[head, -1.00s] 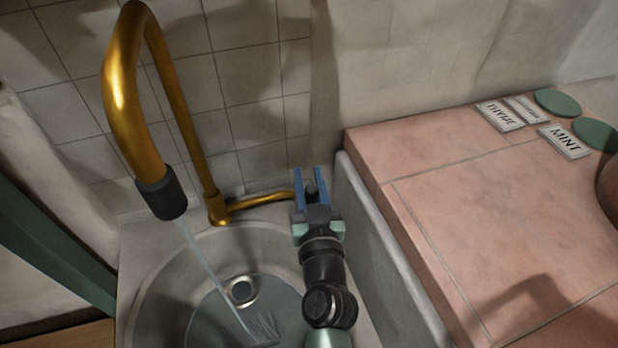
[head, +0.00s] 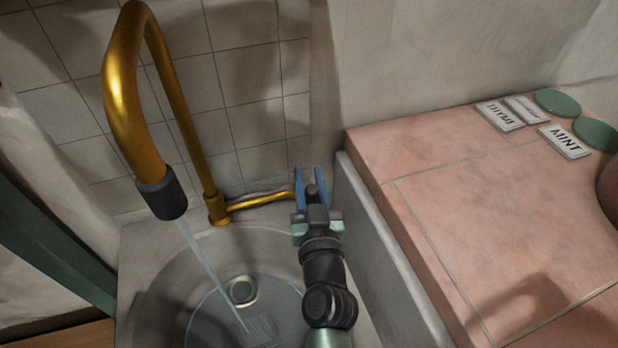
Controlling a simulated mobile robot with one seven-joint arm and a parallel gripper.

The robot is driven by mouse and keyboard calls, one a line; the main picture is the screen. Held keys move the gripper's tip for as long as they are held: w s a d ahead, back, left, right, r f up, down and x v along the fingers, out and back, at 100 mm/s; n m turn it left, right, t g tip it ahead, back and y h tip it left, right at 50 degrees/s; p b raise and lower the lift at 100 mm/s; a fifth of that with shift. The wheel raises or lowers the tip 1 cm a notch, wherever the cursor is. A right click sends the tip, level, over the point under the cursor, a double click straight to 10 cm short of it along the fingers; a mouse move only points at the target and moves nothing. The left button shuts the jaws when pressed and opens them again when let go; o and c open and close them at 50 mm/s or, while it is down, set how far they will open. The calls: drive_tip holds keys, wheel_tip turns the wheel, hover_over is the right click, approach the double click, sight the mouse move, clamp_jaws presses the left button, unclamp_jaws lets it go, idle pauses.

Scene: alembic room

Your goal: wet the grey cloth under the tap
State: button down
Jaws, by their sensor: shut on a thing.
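The brass tap (head: 122,85) arches over the round grey basin (head: 160,285). A thin stream of water (head: 205,268) runs from its dark nozzle (head: 160,198) into the basin. The tap's brass lever (head: 258,203) reaches right from its foot. My gripper (head: 311,182), with blue fingers, is at the lever's right end and shut on it; the fingers partly hide that end. A small grey streaked patch (head: 262,330) lies at the basin bottom where the stream lands, cut by the lower picture edge. I cannot tell whether it is the grey cloth.
A pink tiled counter (head: 470,220) stands close right of the basin, with labels such as MINT (head: 565,142) and green discs (head: 557,102) at its back. A tiled wall (head: 250,110) is behind the tap. The basin drain (head: 241,291) shows.

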drive_tip(key=p, duration=0.3)
drive_tip(key=shift+w+a+r+g, duration=0.1)
drive_tip(key=shift+w+r+g, duration=0.15)
drive_tip(key=shift+r+g, duration=0.15)
drive_tip(key=shift+w+a+f+n+g+p, duration=0.15)
drive_tip(key=shift+w+f+g+p, duration=0.3)
drive_tip(key=shift+p, duration=1.15)
drive_tip(key=shift+w+f+n+g+p, duration=0.15)
drive_tip(key=shift+g+p, duration=0.4)
drive_tip(key=shift+p, duration=1.05)
drive_tip(key=c, duration=0.6)
unclamp_jaws()
drive_tip(key=shift+s, duration=0.1)
drive_tip(key=p+v, duration=0.1)
drive_tip(key=v, duration=0.5)
drive_tip(key=p+v, duration=0.1)
drive_tip(key=v, duration=0.5)
drive_tip(key=shift+s+a+p, duration=0.15)
drive_tip(key=shift+s+p, duration=0.15)
drive_tip(key=shift+s, duration=0.15)
